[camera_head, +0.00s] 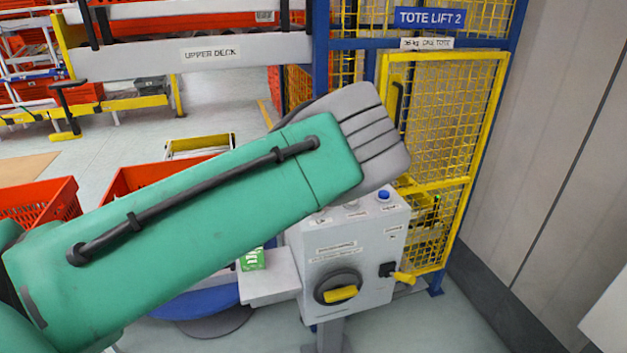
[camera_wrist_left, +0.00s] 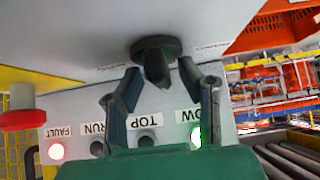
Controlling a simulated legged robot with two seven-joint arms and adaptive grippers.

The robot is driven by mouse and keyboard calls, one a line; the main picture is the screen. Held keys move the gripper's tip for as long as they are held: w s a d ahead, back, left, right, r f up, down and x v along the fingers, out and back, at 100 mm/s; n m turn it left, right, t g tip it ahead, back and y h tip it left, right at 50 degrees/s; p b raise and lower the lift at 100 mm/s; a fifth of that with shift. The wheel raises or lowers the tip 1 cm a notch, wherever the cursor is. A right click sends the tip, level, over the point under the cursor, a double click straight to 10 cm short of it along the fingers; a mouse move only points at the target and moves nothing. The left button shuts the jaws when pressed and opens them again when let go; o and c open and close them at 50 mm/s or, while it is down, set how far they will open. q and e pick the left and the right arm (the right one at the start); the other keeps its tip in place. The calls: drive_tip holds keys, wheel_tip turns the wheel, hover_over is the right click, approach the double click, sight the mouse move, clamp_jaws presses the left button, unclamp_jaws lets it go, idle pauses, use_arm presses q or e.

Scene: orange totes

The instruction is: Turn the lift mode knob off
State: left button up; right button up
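In the left wrist view a black knob (camera_wrist_left: 156,58) with a raised grip bar sticks out from a pale panel (camera_wrist_left: 80,100). Small labels flank it, too small to read. My left gripper (camera_wrist_left: 160,73) is open, with its two fingertips on either side of the knob's grip; I cannot tell whether they touch it. In the head view my green left arm hides this gripper and the knob. A grey control box (camera_head: 370,240) stands below the arm, with a black rotary switch (camera_head: 340,288) with a yellow handle on its front. My right gripper is not in view.
In the head view a yellow handle (camera_head: 402,277) juts from the box, and a yellow mesh cage (camera_head: 440,120) stands behind.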

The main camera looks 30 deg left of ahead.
use_arm(q)
drive_tip(key=shift+r, duration=0.1)
drive_tip(key=v, duration=0.5)
drive_tip(key=shift+v, duration=1.15)
drive_tip(key=shift+d, duration=0.1)
